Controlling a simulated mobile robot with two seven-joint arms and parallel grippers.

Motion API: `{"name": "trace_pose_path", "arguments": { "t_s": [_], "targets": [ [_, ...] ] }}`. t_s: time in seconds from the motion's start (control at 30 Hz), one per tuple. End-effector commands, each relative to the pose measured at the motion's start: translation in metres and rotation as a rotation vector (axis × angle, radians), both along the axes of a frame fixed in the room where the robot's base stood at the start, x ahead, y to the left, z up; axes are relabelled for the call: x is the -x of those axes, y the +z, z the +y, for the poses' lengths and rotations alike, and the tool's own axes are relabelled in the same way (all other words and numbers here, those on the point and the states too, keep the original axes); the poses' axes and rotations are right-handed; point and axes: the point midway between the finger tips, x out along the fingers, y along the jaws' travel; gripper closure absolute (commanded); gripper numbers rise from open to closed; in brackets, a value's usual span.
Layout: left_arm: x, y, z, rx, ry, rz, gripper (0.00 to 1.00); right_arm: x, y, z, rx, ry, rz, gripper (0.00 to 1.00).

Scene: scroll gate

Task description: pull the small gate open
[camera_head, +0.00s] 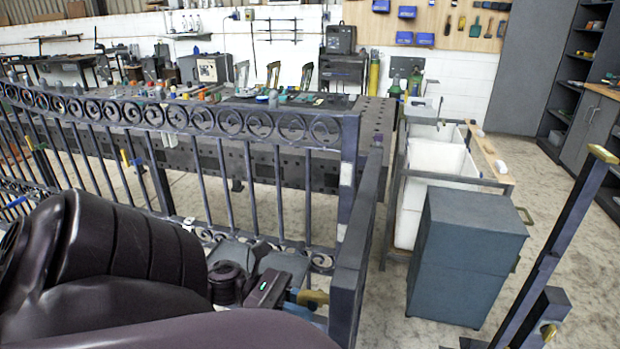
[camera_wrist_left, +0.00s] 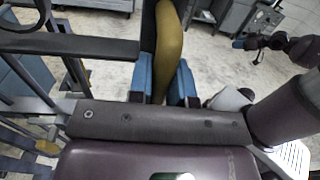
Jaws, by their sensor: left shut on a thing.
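A dark metal gate with a row of scroll rings (camera_head: 230,122) and thin upright bars spans the left and middle of the head view. Its right end meets a thick dark upright (camera_head: 358,240). A brass handle (camera_head: 312,297) shows low beside that upright. My left gripper (camera_head: 290,294) is at the handle, its fingers partly hidden by my arm. In the left wrist view, the blue-padded fingers (camera_wrist_left: 163,82) are shut around the brass handle (camera_wrist_left: 169,45). A dark jointed part with a blue tip (camera_wrist_left: 240,44) at upper right may be my right gripper; its jaws are too small to judge.
A grey-blue cabinet (camera_head: 466,255) and white bins (camera_head: 425,205) stand beyond the gate. A long workbench (camera_head: 285,160) with tools is behind the bars.

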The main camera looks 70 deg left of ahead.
Motion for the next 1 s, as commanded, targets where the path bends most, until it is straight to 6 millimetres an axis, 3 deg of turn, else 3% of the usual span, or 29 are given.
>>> {"name": "trace_pose_path", "arguments": {
  "t_s": [0.23, 0.27, 0.4, 0.77, 1.0],
  "targets": [
    [0.0, 0.001, 0.0, 0.001, 0.001, -0.001, 1.0, 0.0, 0.0, 0.0, 0.001, 0.001, -0.001, 0.57],
    [0.0, 0.001, 0.0, 0.001, 0.001, -0.001, 0.78, 0.0, 0.0, 0.0, 0.001, 0.001, -0.001, 0.57],
    [0.0, 0.0, 0.0, 0.001, 0.001, -0.001, 0.57, 0.0, 0.0, -0.001, 0.004, 0.004, 0.0, 0.57],
    [0.002, 0.0, 0.003, -0.001, 0.002, 0.001, 0.57, 0.0, 0.0, -0.003, 0.013, 0.012, 0.001, 0.57],
    [0.026, -0.001, 0.027, -0.001, 0.005, 0.004, 0.57, -0.001, 0.002, -0.002, 0.008, 0.008, -0.003, 0.57]
  ]
}}
